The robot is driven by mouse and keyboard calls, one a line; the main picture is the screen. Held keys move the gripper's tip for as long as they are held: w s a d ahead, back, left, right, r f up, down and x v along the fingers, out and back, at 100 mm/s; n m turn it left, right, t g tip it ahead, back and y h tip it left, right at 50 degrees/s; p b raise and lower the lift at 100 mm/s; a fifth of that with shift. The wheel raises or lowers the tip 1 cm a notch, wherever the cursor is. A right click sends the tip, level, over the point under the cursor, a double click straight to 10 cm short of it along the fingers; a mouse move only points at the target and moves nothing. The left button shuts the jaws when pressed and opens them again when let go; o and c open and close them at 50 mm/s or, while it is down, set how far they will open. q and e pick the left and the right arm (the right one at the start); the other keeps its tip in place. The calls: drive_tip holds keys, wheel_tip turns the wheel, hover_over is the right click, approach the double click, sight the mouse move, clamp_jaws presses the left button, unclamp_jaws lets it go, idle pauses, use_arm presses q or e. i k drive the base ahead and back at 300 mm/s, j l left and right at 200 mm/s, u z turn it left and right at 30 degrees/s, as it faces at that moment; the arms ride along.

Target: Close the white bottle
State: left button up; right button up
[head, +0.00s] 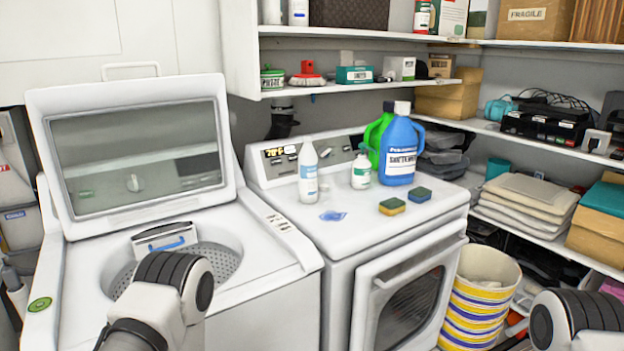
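A tall white bottle (308,172) with a blue-and-white label stands upright on the top of the dryer (285,208). Its narrow top looks white; whether a cap sits on it is too small to tell. A shorter white bottle (361,168) with a green label stands to its right. A small flat blue shape (333,215) lies in front of the tall bottle; I cannot tell what it is.
A blue jug (399,150) and a green jug (376,132) stand behind the bottles. Two sponges (392,206) (420,195) lie at the dryer's front right. The washer's lid (140,150) is open on the left. A striped bucket (483,295) stands right of the dryer, near loaded shelves.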

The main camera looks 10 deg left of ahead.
sight(307, 157)
drive_tip(key=i+l, duration=0.25)
drive_tip(key=i+l+u, duration=0.1)
drive_tip(key=l, duration=0.3)
drive_tip(key=i+l, duration=0.3)
drive_tip(key=i+l+u, duration=0.1)
drive_tip(key=i+l, duration=0.35)
drive_tip(key=l, duration=0.25)
drive_tip(key=i+l+u, duration=0.1)
drive_tip(key=l, duration=0.3)
drive_tip(key=i+l, duration=0.3)
drive_tip(key=i+l+u, duration=0.1)
drive_tip(key=l, duration=0.3)
drive_tip(key=i, duration=0.05)
